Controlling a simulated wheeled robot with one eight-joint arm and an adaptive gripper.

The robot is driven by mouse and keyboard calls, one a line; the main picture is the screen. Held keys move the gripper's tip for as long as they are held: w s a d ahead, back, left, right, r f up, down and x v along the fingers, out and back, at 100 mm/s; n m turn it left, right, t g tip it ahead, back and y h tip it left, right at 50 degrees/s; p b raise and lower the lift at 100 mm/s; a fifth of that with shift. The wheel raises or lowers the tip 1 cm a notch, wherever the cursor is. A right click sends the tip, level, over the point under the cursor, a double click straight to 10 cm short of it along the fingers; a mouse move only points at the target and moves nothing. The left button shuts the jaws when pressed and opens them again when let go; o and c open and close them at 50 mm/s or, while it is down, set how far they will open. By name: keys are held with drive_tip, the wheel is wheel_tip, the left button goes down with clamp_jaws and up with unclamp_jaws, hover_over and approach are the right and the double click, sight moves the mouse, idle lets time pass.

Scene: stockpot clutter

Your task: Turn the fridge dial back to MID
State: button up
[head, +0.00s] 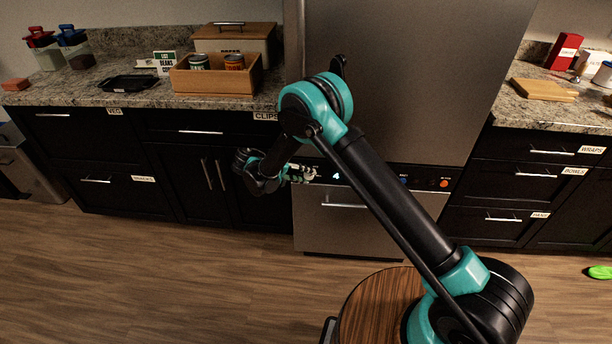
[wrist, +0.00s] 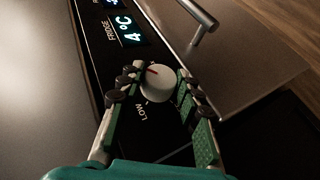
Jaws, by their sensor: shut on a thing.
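The fridge dial (wrist: 157,83) is a pale round knob with a red pointer mark on a black control strip. In the wrist view LOW is printed beside it, on the near side, and other markings are hidden by a finger. My gripper (wrist: 160,86) has its fingers on either side of the dial and is shut on it. A display (wrist: 128,28) beside the dial reads 4°C under the word FRIDGE. In the head view my gripper (head: 300,173) is at the left end of the control strip (head: 425,181), and the dial is hard to make out there.
A drawer handle (head: 345,206) sticks out below the strip; its bar (wrist: 203,20) is near the fingers in the wrist view. The counter at left holds a wooden crate (head: 217,86) with cans and a black tray (head: 129,84).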

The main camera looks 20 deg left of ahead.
sight(305, 155)
drive_tip(key=shift+a+f+h, duration=0.1)
drive_tip(key=shift+f+h, duration=0.05)
drive_tip(key=shift+h, duration=0.25)
idle(0.3)
drive_tip(key=o, duration=1.2)
drive_tip(key=shift+c, duration=0.2)
wheel_tip(305, 155, up, 10)
drive_tip(key=shift+r, duration=0.1)
